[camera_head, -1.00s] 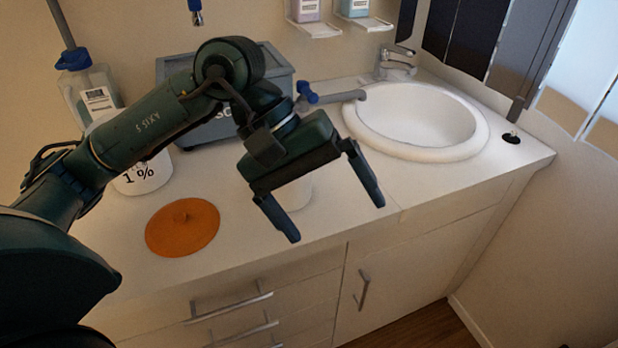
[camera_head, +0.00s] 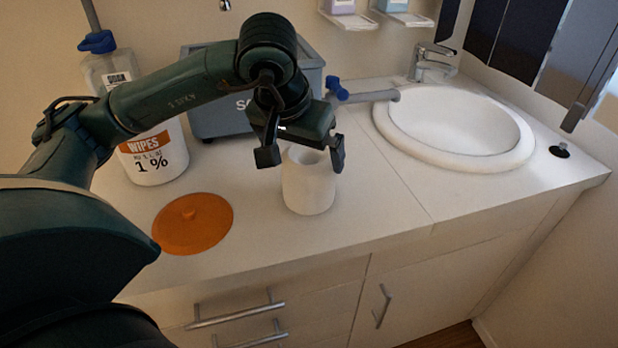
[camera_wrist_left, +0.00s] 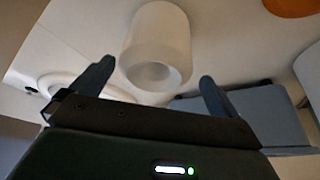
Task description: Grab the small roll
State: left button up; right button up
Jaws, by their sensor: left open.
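The small white roll (camera_head: 308,188) stands upright on the counter, with its hollow top facing up. My left gripper (camera_head: 302,155) is open and empty at the roll's top, with one finger showing on each side of it in the head view. In the left wrist view the roll (camera_wrist_left: 158,30) shows between and beyond the open fingertips of the gripper (camera_wrist_left: 157,72). I cannot tell whether a finger touches it. The gripper body hides part of the roll's rim. My right gripper is not in view.
An orange lid (camera_head: 192,224) lies left of the roll. A white wipes tub (camera_head: 155,165) and a grey box (camera_head: 215,118) stand behind. A grey pipe with a blue end (camera_head: 365,96) and a sink (camera_head: 455,120) are to the right. The counter (camera_head: 385,205) is clear beside the roll.

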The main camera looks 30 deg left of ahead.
pick_arm(q)
jog(key=x, duration=0.5)
jog(key=shift+w+d, duration=0.15)
jog(key=shift+d, duration=0.15)
jog(key=shift+c, duration=0.2)
jog(key=c, duration=1)
